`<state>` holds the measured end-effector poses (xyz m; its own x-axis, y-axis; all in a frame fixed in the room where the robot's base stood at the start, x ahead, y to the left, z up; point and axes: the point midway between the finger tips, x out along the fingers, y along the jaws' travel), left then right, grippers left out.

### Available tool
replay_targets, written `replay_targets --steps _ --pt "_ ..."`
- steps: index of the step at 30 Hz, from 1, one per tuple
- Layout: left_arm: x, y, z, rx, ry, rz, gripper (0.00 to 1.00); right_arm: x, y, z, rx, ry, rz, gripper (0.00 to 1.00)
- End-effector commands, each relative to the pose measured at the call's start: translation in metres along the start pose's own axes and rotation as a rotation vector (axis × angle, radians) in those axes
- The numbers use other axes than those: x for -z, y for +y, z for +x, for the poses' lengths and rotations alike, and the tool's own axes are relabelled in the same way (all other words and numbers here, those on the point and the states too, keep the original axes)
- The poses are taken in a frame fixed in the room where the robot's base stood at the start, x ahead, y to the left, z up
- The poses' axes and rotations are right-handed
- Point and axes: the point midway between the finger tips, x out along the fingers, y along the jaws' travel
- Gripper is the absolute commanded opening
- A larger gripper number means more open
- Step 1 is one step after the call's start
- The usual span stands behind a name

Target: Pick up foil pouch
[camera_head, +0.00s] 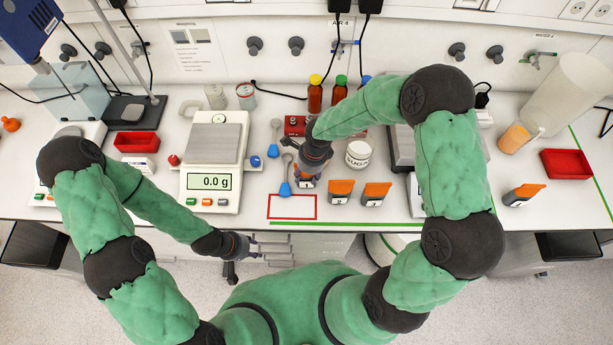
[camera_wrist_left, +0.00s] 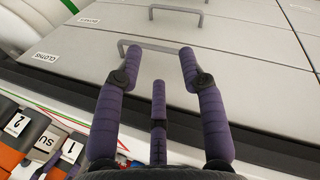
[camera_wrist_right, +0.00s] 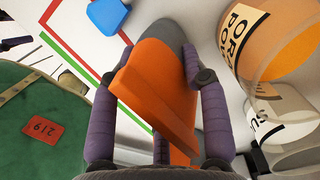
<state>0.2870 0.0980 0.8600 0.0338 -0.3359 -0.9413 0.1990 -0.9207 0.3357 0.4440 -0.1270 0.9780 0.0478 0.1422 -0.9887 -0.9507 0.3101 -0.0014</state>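An orange and grey foil pouch (camera_wrist_right: 150,80) stands between the fingers of my right gripper (camera_wrist_right: 160,50). The fingers lie on either side of it, spread about as wide as those of my empty left gripper. In the head view my right gripper (camera_head: 308,176) is low over the bench and hides most of this pouch. Pouches labelled 2 (camera_head: 343,188) and 3 (camera_head: 377,191) stand just right of it. Another orange and grey pouch (camera_head: 524,194) stands farther right. My left gripper (camera_head: 262,246) is open and empty in front of the bench; its wrist view shows drawer fronts (camera_wrist_left: 230,55).
A red-outlined rectangle (camera_head: 292,218) is on the bench front. A balance reading 0.0 g (camera_head: 211,182) stands left, a sugar jar (camera_head: 359,154) to the right. Blue scoops (camera_head: 285,189), capped bottles (camera_head: 315,97) and red trays (camera_head: 566,164) are around.

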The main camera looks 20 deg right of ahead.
Motion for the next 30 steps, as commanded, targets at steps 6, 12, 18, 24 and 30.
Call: replay_targets --steps 6,12,18,24,30 --pt "0.0 0.0 0.0 0.0 0.0 0.0 0.4 0.0 0.001 0.0 -0.001 0.001 0.0 0.02" --pt "0.0 0.0 0.0 0.0 0.0 0.0 0.4 0.0 0.0 -0.004 0.0 0.001 0.0 0.02" --pt "0.0 0.001 -0.002 0.0 0.0 0.0 0.4 -0.004 -0.001 -0.023 0.003 0.0 0.0 0.01" --pt "0.0 0.0 -0.001 0.0 0.0 0.0 0.4 -0.016 0.015 -0.05 0.002 -0.002 -0.003 0.01" --pt "0.0 0.0 -0.001 0.0 0.0 0.0 0.4 -0.034 0.04 -0.081 0.003 -0.002 -0.005 0.01"
